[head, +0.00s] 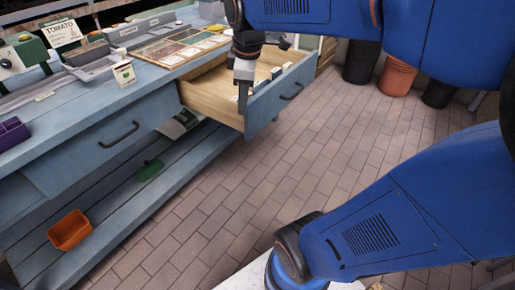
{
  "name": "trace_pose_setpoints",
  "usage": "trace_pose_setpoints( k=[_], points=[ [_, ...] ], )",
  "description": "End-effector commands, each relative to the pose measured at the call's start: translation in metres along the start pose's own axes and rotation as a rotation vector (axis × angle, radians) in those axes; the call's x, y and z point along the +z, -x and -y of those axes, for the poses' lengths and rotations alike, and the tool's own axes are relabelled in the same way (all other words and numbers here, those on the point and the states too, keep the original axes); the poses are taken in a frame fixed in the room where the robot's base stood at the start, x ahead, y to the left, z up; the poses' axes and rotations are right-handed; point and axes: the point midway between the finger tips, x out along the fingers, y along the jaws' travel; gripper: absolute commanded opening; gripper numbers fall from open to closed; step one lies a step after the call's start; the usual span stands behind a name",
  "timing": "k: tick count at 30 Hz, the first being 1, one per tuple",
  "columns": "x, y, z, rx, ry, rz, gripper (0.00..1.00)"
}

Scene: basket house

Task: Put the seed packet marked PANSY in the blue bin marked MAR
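My gripper (242,100) points down over the open wooden drawer (205,101) of the blue-grey bench. It is seen nearly edge-on, so I cannot tell whether it is open or shut. Small white items (277,72) lie in the drawer, partly hidden by my gripper. A small white packet (124,73) stands on the bench top left of the drawer; its print is too small to read. I cannot make out the word PANSY on anything, and I cannot pick out a blue bin marked MAR.
A TOMATO sign (63,34), a grey tray (95,65) and a flat tray of cards (165,58) crowd the bench top. A purple tray (12,133) sits at left. An orange container (69,230) is on the lower shelf. The brick floor (230,190) beside the bench is clear.

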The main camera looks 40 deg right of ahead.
Motion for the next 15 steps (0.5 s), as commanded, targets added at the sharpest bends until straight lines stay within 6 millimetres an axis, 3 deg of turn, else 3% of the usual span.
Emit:
trace_pose_setpoints(
  k=[3,9,15],
  points=[
    [0.009,0.000,0.036,0.031,-0.180,-0.032,0.38],
    [0.027,-0.009,0.090,0.063,-0.503,-0.099,0.38],
    [0.043,-0.023,0.131,0.068,-0.769,-0.164,0.38]
  ],
)
